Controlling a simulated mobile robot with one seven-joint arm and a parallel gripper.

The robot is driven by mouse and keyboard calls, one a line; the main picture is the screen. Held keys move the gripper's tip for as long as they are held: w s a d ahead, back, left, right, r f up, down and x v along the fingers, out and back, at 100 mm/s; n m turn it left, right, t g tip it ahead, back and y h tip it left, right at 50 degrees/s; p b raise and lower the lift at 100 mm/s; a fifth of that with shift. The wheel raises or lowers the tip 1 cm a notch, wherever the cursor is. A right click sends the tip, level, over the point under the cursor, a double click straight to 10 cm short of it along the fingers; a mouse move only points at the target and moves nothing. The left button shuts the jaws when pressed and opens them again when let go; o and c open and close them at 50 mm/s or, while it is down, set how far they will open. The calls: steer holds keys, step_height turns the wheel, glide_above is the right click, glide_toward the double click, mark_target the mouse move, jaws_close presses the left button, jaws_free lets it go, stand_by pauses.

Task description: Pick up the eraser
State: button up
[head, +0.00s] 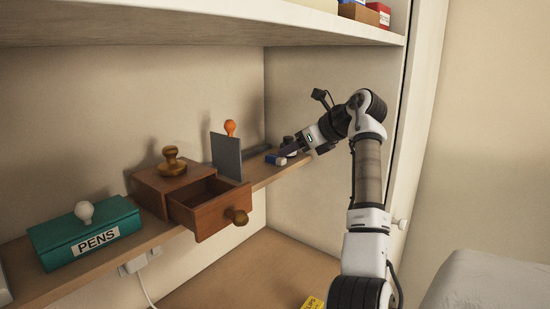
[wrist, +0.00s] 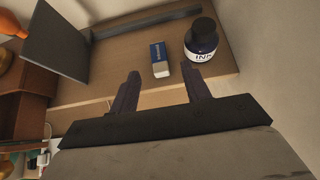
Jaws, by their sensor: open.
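The eraser (wrist: 160,60) is a small block with a blue sleeve and a white end, lying on the wooden shelf. In the head view the eraser (head: 276,159) shows at the shelf's right part. My gripper (wrist: 160,80) is open and empty. In the wrist view its two dark fingers point toward the eraser, which lies just beyond the fingertips and between their lines. In the head view my gripper (head: 285,154) is close to the eraser at the right of the shelf; its fingertips are hard to make out there.
An ink bottle (wrist: 202,40) stands just right of the eraser. A grey upright panel (head: 227,156) stands to the left. A small wooden box (head: 168,188) with an open drawer (head: 205,219) and a green pens box (head: 86,236) are further left. A wall closes the right side.

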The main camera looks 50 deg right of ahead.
mark_target(276, 157)
steer(key=p+x, duration=0.2)
steer(key=x, duration=0.2)
steer(key=shift+w+a+f+p, duration=0.15)
steer(key=shift+w+p, duration=0.15)
steer(key=shift+w, duration=0.1)
steer(key=shift+w+f, duration=0.25)
steer(key=shift+f, duration=0.05)
steer(key=shift+c, duration=0.2)
jaws_close()
